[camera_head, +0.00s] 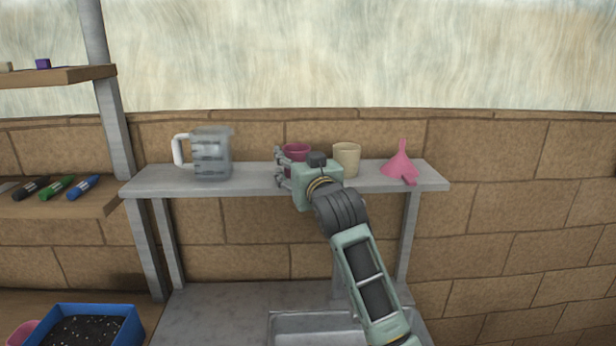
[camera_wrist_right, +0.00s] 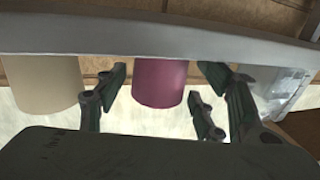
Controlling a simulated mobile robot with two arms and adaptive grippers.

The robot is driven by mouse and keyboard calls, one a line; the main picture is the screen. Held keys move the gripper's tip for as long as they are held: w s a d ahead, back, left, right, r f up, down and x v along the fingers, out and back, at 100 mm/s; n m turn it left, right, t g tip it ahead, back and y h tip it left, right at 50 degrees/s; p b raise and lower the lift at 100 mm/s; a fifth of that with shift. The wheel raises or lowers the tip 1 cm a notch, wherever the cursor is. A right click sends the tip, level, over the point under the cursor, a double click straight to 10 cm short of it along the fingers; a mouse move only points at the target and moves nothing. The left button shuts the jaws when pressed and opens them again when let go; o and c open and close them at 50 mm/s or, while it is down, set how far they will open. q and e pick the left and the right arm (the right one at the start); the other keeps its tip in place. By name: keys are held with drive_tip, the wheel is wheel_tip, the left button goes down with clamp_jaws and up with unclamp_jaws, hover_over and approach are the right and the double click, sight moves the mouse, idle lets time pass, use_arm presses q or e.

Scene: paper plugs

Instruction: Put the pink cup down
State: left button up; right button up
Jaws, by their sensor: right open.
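The pink cup (camera_head: 296,150) stands on the grey shelf (camera_head: 258,184), and its lower part is hidden behind my right gripper (camera_head: 281,167). In the right wrist view, which is upside down, the pink cup (camera_wrist_right: 160,85) is upright with its base at the shelf (camera_wrist_right: 150,40). My right gripper (camera_wrist_right: 158,108) is open, with its fingers on both sides of the cup and gaps visible between them. My left gripper is not in view.
A beige cup (camera_head: 346,159) stands close to the right of the gripper, and a pink funnel (camera_head: 400,165) is farther right. A clear jug (camera_head: 211,155) stands on the left of the shelf. Below are a sink (camera_head: 318,328) and a blue tray (camera_head: 130,328) of dark soil.

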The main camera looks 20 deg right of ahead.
drive_tip(key=s+b, duration=0.2)
drive_tip(key=s, duration=0.7)
drive_tip(key=shift+s+a, duration=0.15)
drive_tip(key=shift+s, duration=0.2)
